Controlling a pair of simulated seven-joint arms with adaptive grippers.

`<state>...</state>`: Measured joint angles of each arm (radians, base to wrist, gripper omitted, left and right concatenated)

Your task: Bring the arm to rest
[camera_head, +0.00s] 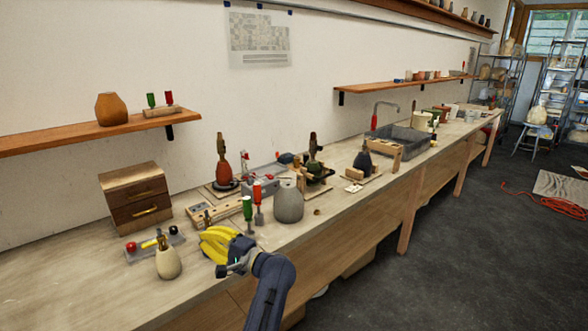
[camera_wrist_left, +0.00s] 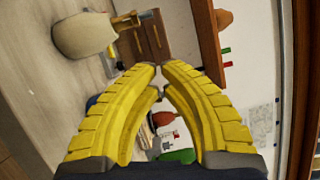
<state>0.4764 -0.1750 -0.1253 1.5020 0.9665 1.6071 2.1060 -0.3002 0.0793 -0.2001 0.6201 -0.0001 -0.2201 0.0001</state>
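My left gripper (camera_head: 220,243) has yellow ribbed fingers and is above the front of the long wooden workbench (camera_head: 60,285), its dark arm coming in from the lower edge of the head view. In the left wrist view, the tips of the left gripper (camera_wrist_left: 159,68) come together with nothing visible held between them. A cream, rounded lamp body (camera_head: 168,263) stands on the bench left of the gripper, apart from it; it also shows in the left wrist view (camera_wrist_left: 85,36). My right gripper is in neither view.
A grey vase (camera_head: 289,203) and green- and red-handled tools (camera_head: 248,208) stand close to the gripper. A wooden drawer box (camera_head: 135,197) is behind left. Lamp parts and fixtures crowd the bench's middle. The bench's front-left corner is mostly clear. A wall shelf (camera_head: 60,138) hangs above.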

